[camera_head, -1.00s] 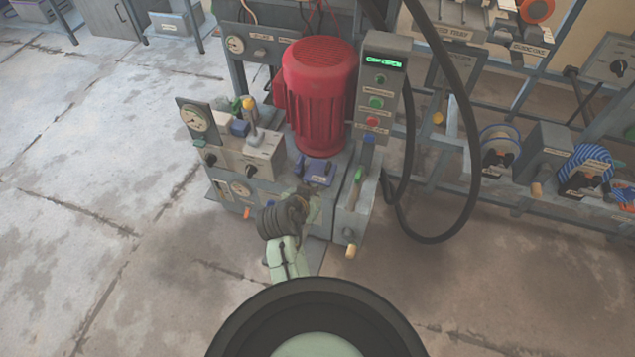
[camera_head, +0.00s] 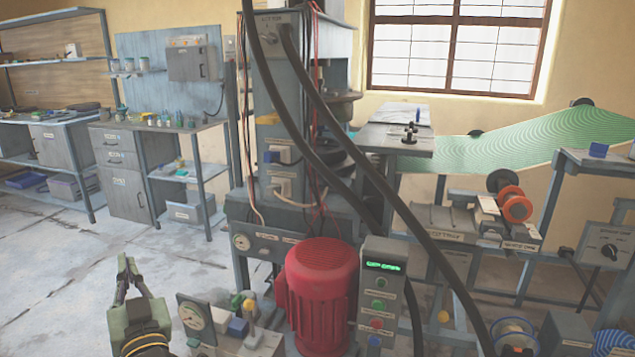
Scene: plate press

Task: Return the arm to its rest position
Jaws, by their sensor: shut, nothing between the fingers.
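My gripper (camera_head: 129,268) shows at the lower left, a green housing with dark fingers pointing up and brought together with nothing between them. It stands in front of the open floor, left of the gauge panel (camera_head: 194,318) and apart from the machine in the picture. The rest of my arm is below the frame. The red motor (camera_head: 319,295) stands right of it, with the control box (camera_head: 381,290) and its lit green display beside the motor.
The tall grey press frame (camera_head: 279,110) rises at the centre, with thick black hoses (camera_head: 385,190) hanging in front. A workbench (camera_head: 150,127) and shelves stand at the left back. A green belt (camera_head: 540,143) runs at the right. The floor (camera_head: 60,290) at the left is clear.

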